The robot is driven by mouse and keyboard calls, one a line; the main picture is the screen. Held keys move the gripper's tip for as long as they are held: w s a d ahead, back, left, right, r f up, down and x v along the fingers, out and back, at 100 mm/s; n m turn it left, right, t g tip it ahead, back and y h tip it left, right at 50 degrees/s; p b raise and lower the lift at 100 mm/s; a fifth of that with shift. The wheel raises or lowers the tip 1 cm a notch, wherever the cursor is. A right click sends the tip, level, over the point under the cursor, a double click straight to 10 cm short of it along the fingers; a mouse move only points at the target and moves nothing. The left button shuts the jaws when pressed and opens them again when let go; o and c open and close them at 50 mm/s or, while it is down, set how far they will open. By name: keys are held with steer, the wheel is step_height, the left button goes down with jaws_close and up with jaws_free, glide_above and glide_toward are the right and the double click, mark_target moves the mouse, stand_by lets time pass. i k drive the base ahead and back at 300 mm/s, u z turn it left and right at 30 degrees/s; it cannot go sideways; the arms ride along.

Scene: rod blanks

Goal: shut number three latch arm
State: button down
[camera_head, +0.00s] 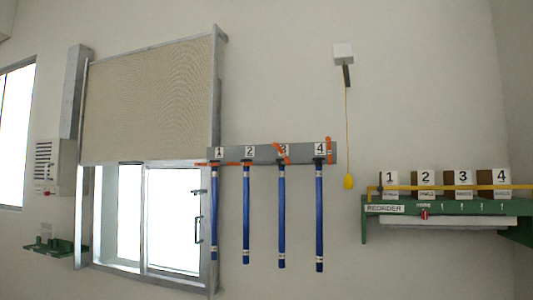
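A grey rail (265,154) on the wall carries labels 1 to 4, with a blue rod hanging below each. The number three latch arm (281,153) is orange and sits tilted across its label, above the number three rod (282,215). The number four latch arm (329,150) stands upright at the rail's right end. The number two latch arm (238,163) lies about level, and the orange number one latch arm (203,164) also looks level at the rail's left end. My gripper is not in view.
A yellow pull knob (349,181) hangs on a cord right of the rail. A green shelf (371,208) with numbered boxes and a yellow bar (450,187) is at the right. A window (172,220) with a blind (150,100) is at the left. The wall between rail and shelf is mostly clear.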

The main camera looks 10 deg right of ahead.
mark_target(275, 144)
steer(key=z, duration=0.05)
steer(key=i, duration=0.95)
